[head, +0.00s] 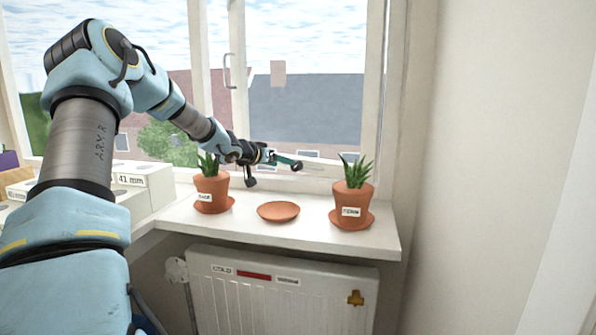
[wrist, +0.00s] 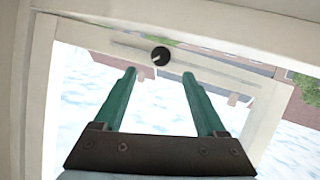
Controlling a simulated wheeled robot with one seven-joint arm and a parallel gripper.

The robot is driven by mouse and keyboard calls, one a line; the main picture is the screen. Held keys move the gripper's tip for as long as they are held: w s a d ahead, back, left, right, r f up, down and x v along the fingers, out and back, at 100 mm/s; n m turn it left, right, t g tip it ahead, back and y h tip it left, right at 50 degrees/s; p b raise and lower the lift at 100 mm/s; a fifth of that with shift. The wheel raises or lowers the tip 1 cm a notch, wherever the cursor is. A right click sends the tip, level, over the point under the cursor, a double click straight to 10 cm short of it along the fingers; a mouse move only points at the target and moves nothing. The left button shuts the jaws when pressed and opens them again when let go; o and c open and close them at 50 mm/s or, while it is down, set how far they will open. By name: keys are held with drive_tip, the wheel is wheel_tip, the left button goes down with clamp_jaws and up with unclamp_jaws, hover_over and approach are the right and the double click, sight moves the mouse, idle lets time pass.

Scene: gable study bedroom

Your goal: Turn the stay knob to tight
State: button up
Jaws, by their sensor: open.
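The stay knob (wrist: 160,56) is a small round black knob with a pale pointer mark, on a thin stay bar (wrist: 215,69) along the window frame. In the wrist view it sits just beyond and between my two green fingertips, with a gap to each finger. My gripper (wrist: 159,74) is open and empty. In the head view my gripper (head: 288,161) reaches over the sill to the lower window frame. The knob is too small there to read its setting.
Two potted plants, one left (head: 211,190) and one right (head: 352,199), stand on the sill (head: 310,236) below my gripper. An empty terracotta saucer (head: 278,211) lies between them. White boxes (head: 146,183) stand at left; a radiator (head: 300,295) is below.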

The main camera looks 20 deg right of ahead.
sight(294, 167)
drive_tip(key=x, duration=0.8)
drive_tip(key=shift+f+p, duration=0.1)
drive_tip(key=shift+p, duration=0.3)
clamp_jaws()
